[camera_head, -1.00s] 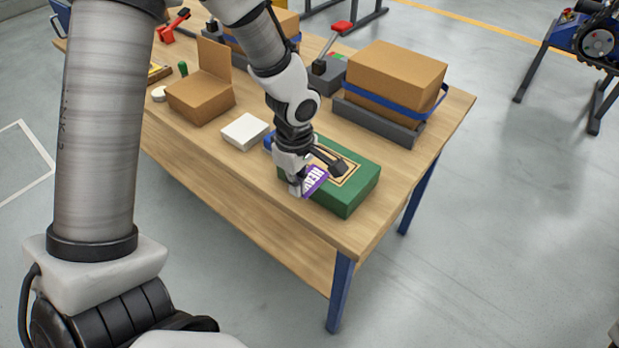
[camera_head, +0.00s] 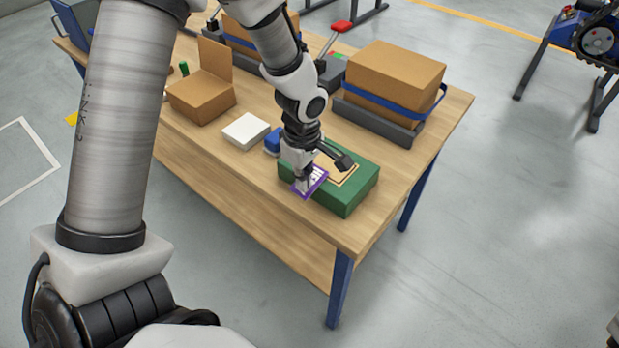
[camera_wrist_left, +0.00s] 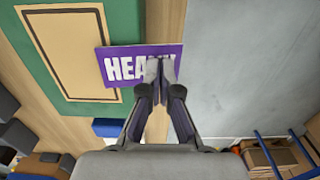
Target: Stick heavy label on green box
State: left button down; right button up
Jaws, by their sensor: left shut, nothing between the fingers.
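The green box (camera_head: 350,197) lies near the front edge of the wooden table, with a tan, dark-outlined panel on its top. The purple label (camera_head: 318,188) with white lettering is at the box's left front edge. In the left wrist view the label (camera_wrist_left: 115,54) reads "HEA", its last letters hidden by my fingers; it overlaps the box edge, beside the tan panel (camera_wrist_left: 72,50), and sticks out past it. My left gripper (camera_head: 303,181) is shut over the label with nothing between its fingers; its tips (camera_wrist_left: 159,70) cover the label's right part. My right gripper is not in view.
A white block (camera_head: 245,131) and a blue object (camera_head: 272,141) sit left of the green box. A strapped cardboard box (camera_head: 395,75) stands in a grey tray (camera_head: 375,124) behind. An open carton (camera_head: 202,97) is further left. Bare table lies right of the green box.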

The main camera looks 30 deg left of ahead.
aim_at(319, 171)
pick_arm(q)
jog(key=shift+w+d+p, duration=0.15)
jog(key=shift+w+p, duration=1.15)
jog(key=shift+w, duration=0.3)
jog(key=shift+w+d+p, duration=0.15)
jog(key=shift+w+p, duration=0.55)
jog(key=shift+w, duration=0.7)
dwell(0.4)
jog(key=shift+s, duration=0.5)
jog(key=shift+r+p, duration=0.1)
jog(key=shift+p, duration=0.2)
notch_tip(319, 171, up, 7)
jog(key=p, duration=0.6)
